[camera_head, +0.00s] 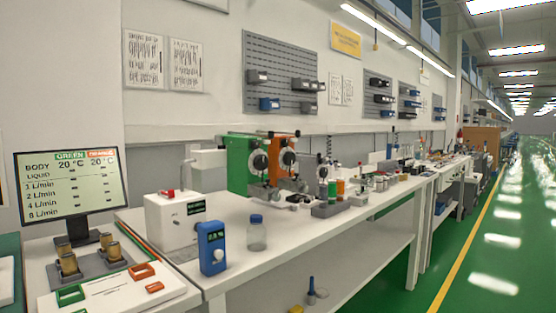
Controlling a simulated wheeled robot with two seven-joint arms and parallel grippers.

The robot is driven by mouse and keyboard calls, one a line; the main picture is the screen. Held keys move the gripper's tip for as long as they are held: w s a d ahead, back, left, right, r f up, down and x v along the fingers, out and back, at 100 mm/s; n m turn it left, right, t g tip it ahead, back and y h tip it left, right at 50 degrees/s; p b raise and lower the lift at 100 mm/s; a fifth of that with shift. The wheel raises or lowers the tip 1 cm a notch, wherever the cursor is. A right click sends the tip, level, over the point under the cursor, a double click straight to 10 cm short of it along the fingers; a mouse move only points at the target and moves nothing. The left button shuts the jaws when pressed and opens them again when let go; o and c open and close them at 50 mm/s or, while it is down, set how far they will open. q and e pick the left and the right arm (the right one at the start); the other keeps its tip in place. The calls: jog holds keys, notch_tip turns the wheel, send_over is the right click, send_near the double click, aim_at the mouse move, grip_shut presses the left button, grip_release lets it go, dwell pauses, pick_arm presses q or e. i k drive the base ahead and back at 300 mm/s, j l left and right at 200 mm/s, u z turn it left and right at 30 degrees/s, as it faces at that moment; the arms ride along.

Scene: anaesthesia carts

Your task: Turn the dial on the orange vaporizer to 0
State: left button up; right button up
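The orange vaporizer (287,145) stands upright on the long white bench, beside and partly behind a green vaporizer (239,150). Its dark round dial (288,158) faces the front right. The dial's markings are too small to read, so its setting cannot be told. The green vaporizer carries a similar dark dial (260,162). Neither of my grippers shows in the head view.
A blue handheld meter (212,248), a clear blue-capped bottle (257,233) and a white box (174,221) stand nearer on the bench. A monitor (70,182) is at left. Small bottles (331,188) stand right of the vaporizers. The green floor (400,270) at right is clear.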

aim_at(290, 158)
jog(key=i+l+u, duration=0.1)
jog(key=u, duration=0.9)
jog(key=l+u, duration=0.5)
jog(key=l, duration=0.25)
jog(key=k+l+u, duration=0.1)
jog(key=l+u, duration=0.4)
jog(key=l, duration=0.3)
